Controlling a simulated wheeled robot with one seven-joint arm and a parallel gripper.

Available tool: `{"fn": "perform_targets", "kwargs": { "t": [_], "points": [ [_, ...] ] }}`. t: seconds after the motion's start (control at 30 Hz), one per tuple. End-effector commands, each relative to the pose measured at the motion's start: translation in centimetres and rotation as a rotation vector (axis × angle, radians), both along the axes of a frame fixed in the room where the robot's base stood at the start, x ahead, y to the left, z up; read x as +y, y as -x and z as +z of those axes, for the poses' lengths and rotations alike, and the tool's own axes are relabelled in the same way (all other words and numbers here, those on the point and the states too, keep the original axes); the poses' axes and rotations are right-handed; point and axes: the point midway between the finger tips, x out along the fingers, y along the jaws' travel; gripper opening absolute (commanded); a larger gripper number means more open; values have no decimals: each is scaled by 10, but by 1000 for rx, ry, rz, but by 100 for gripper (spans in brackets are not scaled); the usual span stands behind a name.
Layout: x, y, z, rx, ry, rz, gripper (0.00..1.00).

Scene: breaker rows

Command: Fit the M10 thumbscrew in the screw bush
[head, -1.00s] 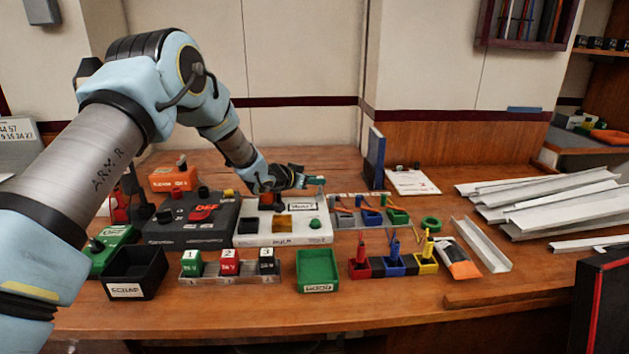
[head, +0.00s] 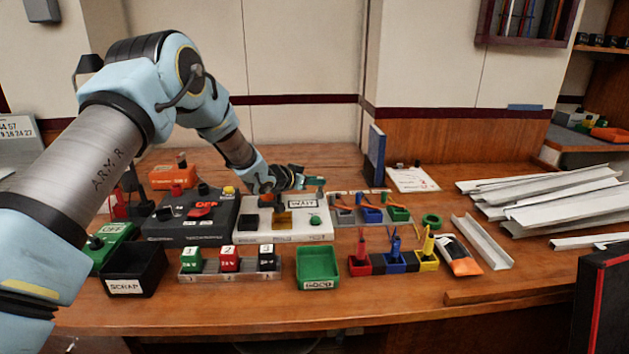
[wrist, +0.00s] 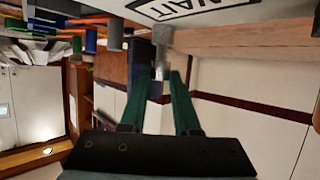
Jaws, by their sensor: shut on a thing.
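My gripper shows in the wrist view (wrist: 158,76) as two green fingers close together, shut on a small grey metal piece (wrist: 158,73), which looks like the thumbscrew and is mostly hidden between the fingertips. Just beyond the tips is a grey cylinder (wrist: 162,40) against the white panel; I cannot tell whether it is the screw bush or part of the thumbscrew, nor whether they touch. In the head view my gripper (head: 316,182) is above the back right of the white panel (head: 262,238). The thumbscrew is too small to make out there.
The white panel carries a WAIT sign (head: 302,203), a black block, a yellow block and a green button. A dark unit (head: 190,232) stands to its left and a coloured connector row (head: 370,215) to its right. A green bin (head: 318,268) stands in front. A blue upright (head: 375,155) stands behind.

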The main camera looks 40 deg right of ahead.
Motion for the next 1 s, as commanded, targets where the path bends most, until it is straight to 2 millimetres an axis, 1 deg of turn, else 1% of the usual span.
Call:
{"fn": "perform_targets", "kwargs": {
  "t": [0.47,0.5,0.8,1.0],
  "points": [
    [0,0,-12,0,1,0,0],
    [0,0,-12,0,1,0,31],
    [0,0,-11,0,1,0,65],
    [0,0,-12,0,0,0,65]
  ]
}}
